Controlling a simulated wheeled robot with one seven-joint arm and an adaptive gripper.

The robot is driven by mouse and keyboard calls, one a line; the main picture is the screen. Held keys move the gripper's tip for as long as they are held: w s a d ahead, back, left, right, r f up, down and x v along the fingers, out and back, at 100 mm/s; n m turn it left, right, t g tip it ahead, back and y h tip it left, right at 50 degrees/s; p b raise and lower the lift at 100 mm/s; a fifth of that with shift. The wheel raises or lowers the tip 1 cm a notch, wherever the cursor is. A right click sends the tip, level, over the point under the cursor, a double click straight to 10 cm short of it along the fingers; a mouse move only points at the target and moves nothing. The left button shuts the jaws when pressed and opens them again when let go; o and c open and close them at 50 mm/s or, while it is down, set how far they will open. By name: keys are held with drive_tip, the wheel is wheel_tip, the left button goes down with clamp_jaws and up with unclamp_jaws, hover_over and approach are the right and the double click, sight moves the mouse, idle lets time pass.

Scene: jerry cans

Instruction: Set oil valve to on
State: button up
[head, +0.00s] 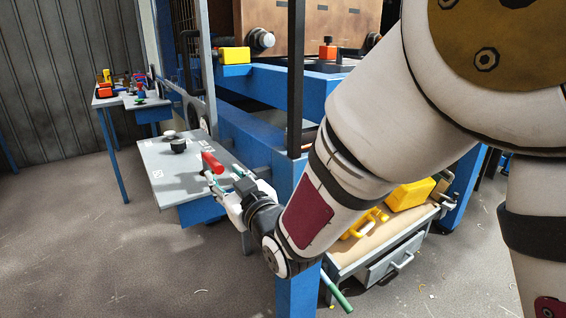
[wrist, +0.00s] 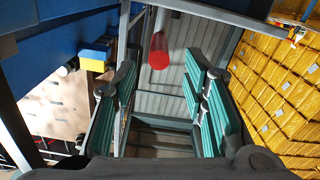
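A red cylindrical handle (head: 212,162), which looks like the oil valve's lever, stands over the grey panel in the head view. In the wrist view the red handle (wrist: 159,52) shows end-on, ahead of the fingers and near the gap between them. My gripper (head: 218,186) is just below and beside the handle in the head view. In the wrist view my gripper (wrist: 162,95) is open, with teal pads on both sides and nothing between them. The valve's base and any on/off marking cannot be made out.
The grey panel (head: 160,178) carries a black knob (head: 178,146) and a pale knob. A blue frame (head: 240,125) with dark posts stands close behind my gripper. A drawer bench (head: 390,255) with yellow items is at the right. The floor at the left is clear.

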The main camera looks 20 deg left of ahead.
sight(214, 165)
drive_tip(key=x, duration=0.7)
drive_tip(key=shift+w+a, duration=0.25)
drive_tip(key=shift+w, duration=0.05)
clamp_jaws()
